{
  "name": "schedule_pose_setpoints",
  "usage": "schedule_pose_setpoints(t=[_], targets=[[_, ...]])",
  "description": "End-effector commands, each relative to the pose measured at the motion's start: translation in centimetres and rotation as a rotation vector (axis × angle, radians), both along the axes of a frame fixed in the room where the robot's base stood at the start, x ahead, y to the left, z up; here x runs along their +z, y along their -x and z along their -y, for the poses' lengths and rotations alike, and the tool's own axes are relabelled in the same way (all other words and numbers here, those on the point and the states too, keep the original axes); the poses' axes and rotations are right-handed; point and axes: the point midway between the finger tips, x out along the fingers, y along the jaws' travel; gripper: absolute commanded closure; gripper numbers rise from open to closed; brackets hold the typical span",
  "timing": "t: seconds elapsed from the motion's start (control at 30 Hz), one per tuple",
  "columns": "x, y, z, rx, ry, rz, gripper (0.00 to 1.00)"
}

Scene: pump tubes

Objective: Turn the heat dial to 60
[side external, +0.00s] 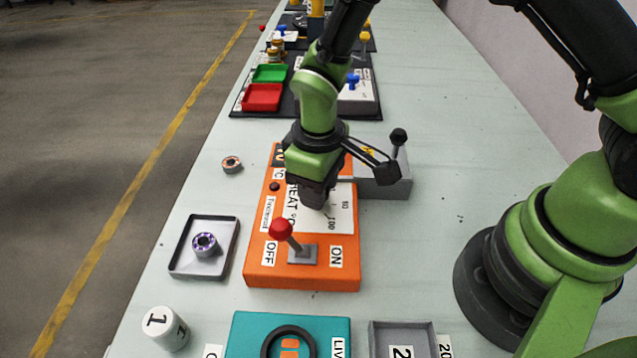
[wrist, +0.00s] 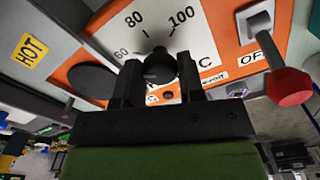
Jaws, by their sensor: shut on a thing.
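The heat dial is a round black knob (wrist: 160,65) on the white scale plate of the orange box (side external: 300,277). In the wrist view its scale shows 60, 80 and 100 above and to the left of the knob. My gripper (wrist: 160,82) has one finger on each side of the knob and is shut on it. In the side view my gripper (side external: 314,200) comes down over the scale plate and hides the dial. I cannot tell exactly which number the dial points to.
A red-knobbed lever (side external: 281,229) stands between OFF and ON at the box's near end. A grey block with a black-knobbed lever (side external: 398,138) stands close at right.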

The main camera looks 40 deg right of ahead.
Motion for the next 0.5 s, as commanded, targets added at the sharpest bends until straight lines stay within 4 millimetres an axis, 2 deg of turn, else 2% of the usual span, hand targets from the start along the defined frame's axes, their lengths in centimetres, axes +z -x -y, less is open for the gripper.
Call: schedule_pose_setpoints(t=[0.37,0.4,0.5], targets=[[0.08,-0.08,-0.02,0.009,-0.001,0.004,0.88],[0.08,-0.08,-0.02,0.009,-0.001,0.004,0.62],[0.07,-0.07,-0.02,0.008,0.000,0.003,0.39]])
